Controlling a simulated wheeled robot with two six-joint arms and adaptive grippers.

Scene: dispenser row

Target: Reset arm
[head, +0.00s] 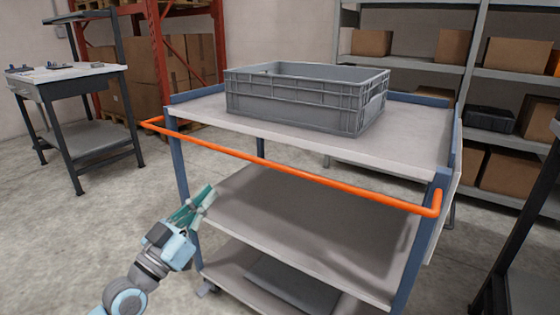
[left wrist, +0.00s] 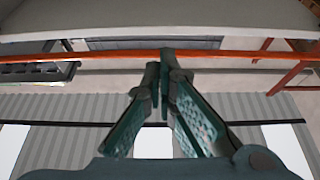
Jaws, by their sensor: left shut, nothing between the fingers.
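My left gripper (head: 206,196) is in front of the cart's left side, below the orange handle bar, near the edge of the middle shelf. It is shut with nothing between its green fingers. In the left wrist view its fingertips (left wrist: 162,68) meet just beside the orange bar (left wrist: 110,55); I cannot tell whether they touch it. My right gripper is not in view.
A three-shelf cart (head: 290,205) stands ahead, with an orange handle (head: 290,173) along its near side. A grey crate (head: 300,98) sits on its top shelf. A workbench (head: 70,85) stands at left, shelving (head: 430,65) with boxes at right. Floor (head: 60,230) is clear at lower left.

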